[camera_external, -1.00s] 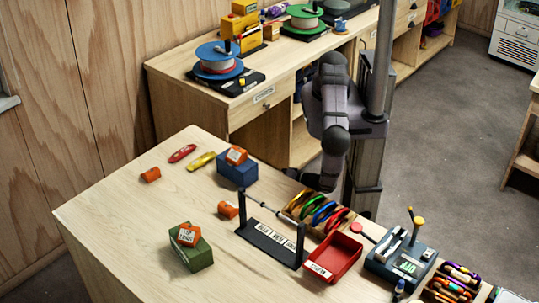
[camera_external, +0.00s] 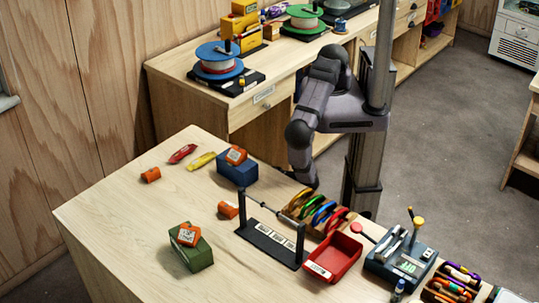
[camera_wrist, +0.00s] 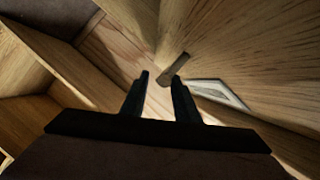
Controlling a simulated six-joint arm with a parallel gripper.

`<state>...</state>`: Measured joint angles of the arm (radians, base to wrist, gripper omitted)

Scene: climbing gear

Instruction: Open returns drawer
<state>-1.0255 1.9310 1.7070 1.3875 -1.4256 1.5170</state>
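The back bench has a wooden drawer front (camera_external: 246,107) with a small white label (camera_external: 264,93) too small to read. It looks flush with the bench, so the drawer appears closed. In the wrist view, a wooden front (camera_wrist: 255,65) carries a tilted label plate (camera_wrist: 218,92) and a small dark handle (camera_wrist: 174,68). My gripper (camera_wrist: 160,78) shows there with its two fingers apart and nothing between them. The handle lies just beyond the right fingertip; I cannot tell whether they touch. In the external view my fingertips are hidden behind my arm.
The front table (camera_external: 130,220) holds a green box (camera_external: 195,255), a blue box (camera_external: 237,172), a red tray (camera_external: 335,257) and a rack of coloured gear (camera_external: 320,210). Spools (camera_external: 219,58) stand on the back bench. Grey floor (camera_external: 450,120) is open to the right.

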